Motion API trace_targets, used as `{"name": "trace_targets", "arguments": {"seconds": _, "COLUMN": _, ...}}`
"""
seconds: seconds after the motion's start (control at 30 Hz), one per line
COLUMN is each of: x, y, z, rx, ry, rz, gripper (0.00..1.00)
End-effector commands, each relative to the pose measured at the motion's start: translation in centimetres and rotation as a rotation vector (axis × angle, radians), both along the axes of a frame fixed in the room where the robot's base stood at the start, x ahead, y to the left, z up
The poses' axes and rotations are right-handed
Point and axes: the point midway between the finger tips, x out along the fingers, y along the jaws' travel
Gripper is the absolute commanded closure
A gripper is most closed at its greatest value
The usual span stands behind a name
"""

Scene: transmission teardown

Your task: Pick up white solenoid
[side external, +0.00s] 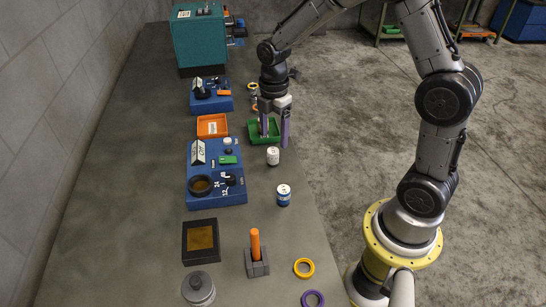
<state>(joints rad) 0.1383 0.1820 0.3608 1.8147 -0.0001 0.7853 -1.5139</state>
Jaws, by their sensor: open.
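My gripper (274,131) points down with its two purple fingers apart, over or just beside the green tray (253,139). No held object shows between the fingers. A small white cylinder (273,156) stands upright on the table just in front of the gripper, apart from the fingers; it looks like a can or the white solenoid, and I cannot tell which. A smaller white round part (227,141) sits on the blue board (215,190), left of the gripper, and is also too small to identify. The gripper hides part of the tray.
An orange tray (212,126) lies left of the green one. A white-and-blue can (284,194) stands nearer the camera. A second blue board (211,103) and a teal machine (199,42) are farther back. An orange-handled tool (255,245) and a black tray (201,222) are in front.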

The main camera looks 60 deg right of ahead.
Motion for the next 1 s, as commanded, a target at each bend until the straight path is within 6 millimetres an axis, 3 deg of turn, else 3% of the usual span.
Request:
{"name": "trace_targets", "arguments": {"seconds": 0.27, "x": 0.0, "y": 0.0, "z": -2.3, "rx": 0.0, "ry": 0.0, "rz": 0.0, "gripper": 0.23}}
{"name": "trace_targets", "arguments": {"seconds": 0.6, "x": 0.3, "y": -0.1, "z": -6.6, "rx": 0.0, "ry": 0.002, "rz": 0.0, "gripper": 0.23}}
{"name": "trace_targets", "arguments": {"seconds": 0.9, "x": 0.3, "y": -0.1, "z": -7.2, "rx": 0.0, "ry": -0.001, "rz": 0.0, "gripper": 0.23}}
{"name": "trace_targets", "arguments": {"seconds": 0.93, "x": 0.3, "y": -0.1, "z": -7.2, "rx": 0.0, "ry": -0.001, "rz": 0.0, "gripper": 0.25}}
{"name": "trace_targets", "arguments": {"seconds": 1.0, "x": 0.3, "y": -0.1, "z": -7.1, "rx": 0.0, "ry": -0.001, "rz": 0.0, "gripper": 0.38}}
